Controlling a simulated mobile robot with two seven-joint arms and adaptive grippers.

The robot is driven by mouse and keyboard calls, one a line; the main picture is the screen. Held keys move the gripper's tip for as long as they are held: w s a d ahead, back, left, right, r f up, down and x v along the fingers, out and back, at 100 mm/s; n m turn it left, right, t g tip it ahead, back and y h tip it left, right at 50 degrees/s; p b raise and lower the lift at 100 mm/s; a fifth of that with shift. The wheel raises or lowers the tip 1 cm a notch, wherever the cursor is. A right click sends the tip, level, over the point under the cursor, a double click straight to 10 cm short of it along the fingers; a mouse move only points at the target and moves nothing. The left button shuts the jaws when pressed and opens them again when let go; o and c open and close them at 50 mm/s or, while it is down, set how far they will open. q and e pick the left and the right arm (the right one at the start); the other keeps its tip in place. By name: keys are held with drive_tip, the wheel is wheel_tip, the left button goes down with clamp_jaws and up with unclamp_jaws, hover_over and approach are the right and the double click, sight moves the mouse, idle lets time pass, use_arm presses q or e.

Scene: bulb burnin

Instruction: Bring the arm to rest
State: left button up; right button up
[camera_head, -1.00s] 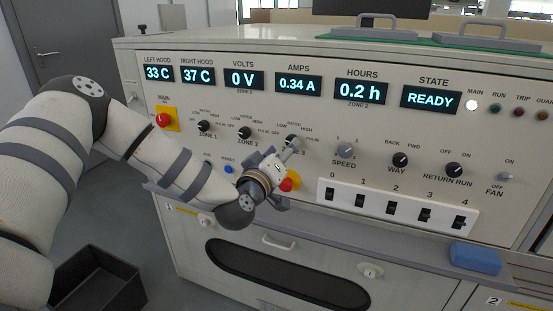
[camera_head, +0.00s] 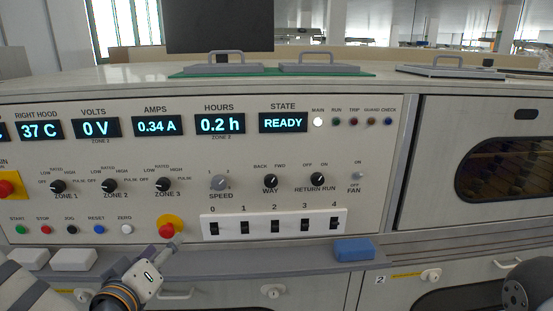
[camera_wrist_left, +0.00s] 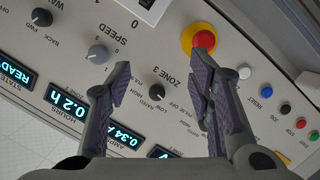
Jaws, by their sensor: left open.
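My left gripper (camera_head: 165,256) is at the lower left in the head view, in front of the control panel and just below the red emergency button (camera_head: 167,230). In the left wrist view its two fingers (camera_wrist_left: 160,72) are apart with nothing between them. I cannot tell exactly how far the fingers are from the panel. My right gripper is not in view.
The panel (camera_head: 375,130) has knobs, a white switch strip (camera_head: 258,227) and a display reading READY (camera_head: 283,123). A narrow ledge (camera_head: 300,254) runs below it, with a blue block (camera_head: 354,249) and white blocks (camera_head: 74,260). A windowed door (camera_head: 437,150) is at right.

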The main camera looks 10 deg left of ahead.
use_arm(q)
drive_tip(key=s+d+f+m+g+h, duration=0.25)
drive_tip(key=s+d+f+g, duration=0.25)
drive_tip(key=s+f, duration=0.35)
drive_tip(key=s+d+f+m+g+h, duration=0.1)
drive_tip(key=s+d+f+m+g, duration=0.25)
drive_tip(key=s+f, duration=0.55)
drive_tip(key=s+f+g, duration=0.2)
drive_tip(key=s+g, duration=0.1)
drive_tip(key=s, duration=0.4)
drive_tip(key=s+f+m+g+y, duration=0.1)
drive_tip(key=s+f+g, duration=0.1)
drive_tip(key=s, duration=0.6)
drive_tip(key=s+a+f+m+g+y, duration=0.1)
drive_tip(key=s+g, duration=0.3)
drive_tip(key=s, duration=0.4)
drive_tip(key=shift+f+g+p, duration=0.3)
drive_tip(key=shift+f+g, duration=0.05)
drive_tip(key=shift+f, duration=0.4)
drive_tip(key=shift+w, duration=0.15)
